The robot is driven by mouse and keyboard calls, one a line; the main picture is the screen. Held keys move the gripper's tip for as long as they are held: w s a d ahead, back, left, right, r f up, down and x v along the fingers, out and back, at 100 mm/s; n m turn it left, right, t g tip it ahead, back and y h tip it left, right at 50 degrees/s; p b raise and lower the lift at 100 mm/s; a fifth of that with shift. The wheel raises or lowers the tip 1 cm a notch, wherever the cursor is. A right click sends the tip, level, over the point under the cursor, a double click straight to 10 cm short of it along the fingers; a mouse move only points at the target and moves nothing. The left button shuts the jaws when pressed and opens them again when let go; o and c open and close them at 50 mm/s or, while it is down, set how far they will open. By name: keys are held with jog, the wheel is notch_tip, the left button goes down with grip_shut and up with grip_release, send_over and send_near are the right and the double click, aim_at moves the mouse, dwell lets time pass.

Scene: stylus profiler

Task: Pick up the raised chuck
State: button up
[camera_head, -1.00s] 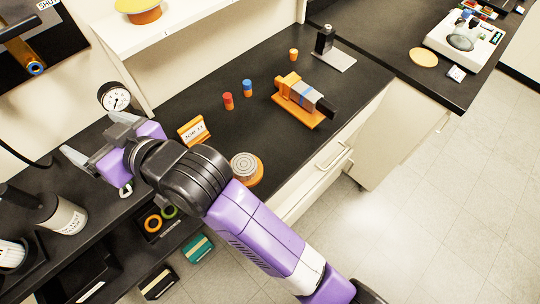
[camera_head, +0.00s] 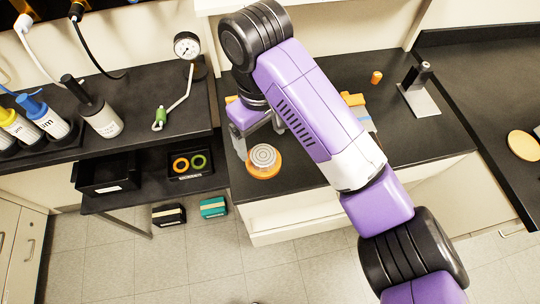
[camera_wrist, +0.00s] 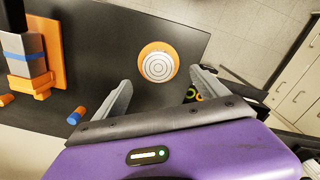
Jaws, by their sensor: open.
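The raised chuck (camera_head: 264,157) is a grey disc with concentric rings on a round orange base. It sits on the black bench near its front left corner, and it also shows in the wrist view (camera_wrist: 158,66), upper middle. My gripper (camera_head: 260,138) is open and empty, just behind the chuck in the head view. In the wrist view my gripper's grey fingers (camera_wrist: 162,80) are spread, and the chuck appears beyond and between their tips, apart from both. My arm hides part of the bench behind it.
In the wrist view, an orange-and-grey device (camera_wrist: 32,60) and a blue peg (camera_wrist: 77,115) stand left on the bench. A dial gauge (camera_head: 187,46) stands left of my arm. A lower shelf holds a bin with coloured rings (camera_head: 190,163). The bench around the chuck is clear.

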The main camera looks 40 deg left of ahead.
aim_at(263, 155)
notch_tip(263, 155, down, 2)
jog(key=shift+d, duration=0.1)
jog(key=shift+w+f+p, duration=0.15)
jog(key=shift+f+p, duration=0.2)
jog(key=shift+f, duration=1.05)
jog(key=shift+w+f+p, duration=0.1)
jog(key=shift+f+p, duration=0.25)
jog(key=shift+f, duration=1)
jog(key=shift+c, duration=0.2)
jog(key=c, duration=1.6)
jog(key=shift+r, duration=0.15)
notch_tip(263, 155, up, 20)
jog(key=shift+f+p, duration=0.1)
jog(key=shift+p, duration=0.2)
